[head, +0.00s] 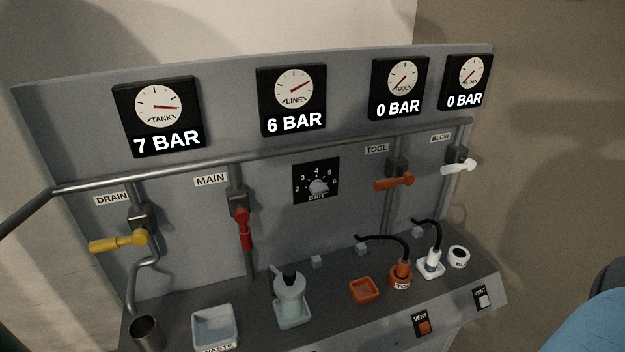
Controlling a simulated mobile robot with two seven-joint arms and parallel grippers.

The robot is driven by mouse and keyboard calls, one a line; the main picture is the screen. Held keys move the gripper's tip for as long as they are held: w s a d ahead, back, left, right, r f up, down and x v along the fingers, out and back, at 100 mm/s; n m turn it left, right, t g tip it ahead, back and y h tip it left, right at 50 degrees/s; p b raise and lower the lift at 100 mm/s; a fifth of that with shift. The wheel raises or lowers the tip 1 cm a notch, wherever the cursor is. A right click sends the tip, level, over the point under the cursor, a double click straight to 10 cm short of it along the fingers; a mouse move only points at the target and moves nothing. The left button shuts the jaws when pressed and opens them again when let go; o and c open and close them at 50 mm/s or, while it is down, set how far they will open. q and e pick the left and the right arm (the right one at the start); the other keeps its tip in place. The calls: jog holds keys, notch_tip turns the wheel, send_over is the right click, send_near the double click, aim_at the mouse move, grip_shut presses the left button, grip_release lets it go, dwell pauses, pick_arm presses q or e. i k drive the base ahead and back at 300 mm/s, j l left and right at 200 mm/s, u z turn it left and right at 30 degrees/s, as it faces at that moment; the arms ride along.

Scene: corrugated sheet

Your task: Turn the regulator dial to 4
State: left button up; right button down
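The regulator dial (318,187) is a small grey knob on a black square plate (302,168) in the middle of the panel. The plate carries numbers from 2 at the left, over 4 at the top, to 6 at the right, with BAR below. The knob's pointer is too small to read surely. The LINE gauge (292,98) above it reads 6 BAR. Neither of my grippers is in view, and nothing touches the dial.
A red MAIN lever (243,229) hangs down left of the dial. An orange TOOL lever (394,183) sticks out sideways at its right. A yellow DRAIN lever (118,241) is far left. A bottle (291,299) and orange tray (365,290) stand on the ledge below.

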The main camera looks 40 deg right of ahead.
aim_at(318, 186)
jog(key=k+l+z, duration=0.15)
jog(key=z, duration=0.9)
